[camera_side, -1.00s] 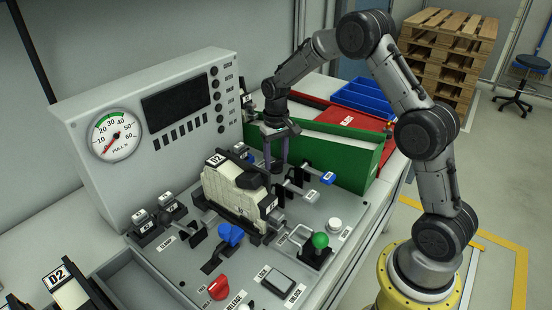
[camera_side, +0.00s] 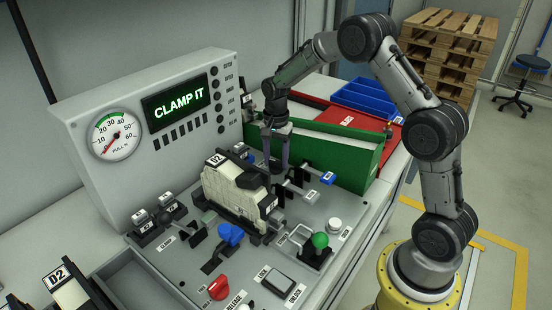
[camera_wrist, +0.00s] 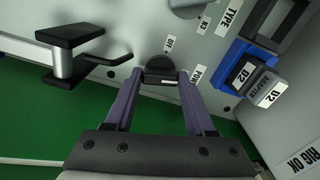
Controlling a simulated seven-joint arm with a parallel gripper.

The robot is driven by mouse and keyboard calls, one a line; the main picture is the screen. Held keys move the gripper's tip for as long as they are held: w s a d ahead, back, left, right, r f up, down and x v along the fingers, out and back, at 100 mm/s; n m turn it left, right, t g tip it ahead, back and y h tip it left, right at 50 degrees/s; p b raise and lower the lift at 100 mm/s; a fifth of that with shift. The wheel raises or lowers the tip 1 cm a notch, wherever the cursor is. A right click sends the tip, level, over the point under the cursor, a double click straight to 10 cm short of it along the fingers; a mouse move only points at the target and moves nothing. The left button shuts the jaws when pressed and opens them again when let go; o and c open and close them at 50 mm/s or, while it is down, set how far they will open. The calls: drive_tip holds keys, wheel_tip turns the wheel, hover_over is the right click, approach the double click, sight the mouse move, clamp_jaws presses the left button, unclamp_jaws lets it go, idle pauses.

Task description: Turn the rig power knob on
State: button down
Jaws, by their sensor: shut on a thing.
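The power knob (camera_wrist: 160,72) is a small black round knob on the grey panel in the wrist view, beside labels that read "OFF" and "POW", the second partly covered. My gripper (camera_wrist: 158,80) has its two purple fingers closed on the sides of the knob. In the side view my gripper (camera_side: 275,163) points down behind the cream D2 block, and the knob is mostly hidden there. The rig's display (camera_side: 175,102) is lit and reads "CLAMP IT" in green.
The cream D2 block (camera_side: 232,195) stands in front of my gripper. A green-walled bin (camera_side: 335,155) is close on the right. A black lever clamp (camera_wrist: 70,55) and a blue holder with D2 blocks (camera_wrist: 236,62) flank the knob. The pull gauge (camera_side: 115,135) points low.

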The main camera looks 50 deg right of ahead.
sight(276, 161)
drive_tip(key=shift+r+m, duration=0.15)
drive_tip(key=shift+m, duration=1.15)
drive_tip(key=shift+c, duration=1.2)
unclamp_jaws()
wheel_tip(276, 161, up, 14)
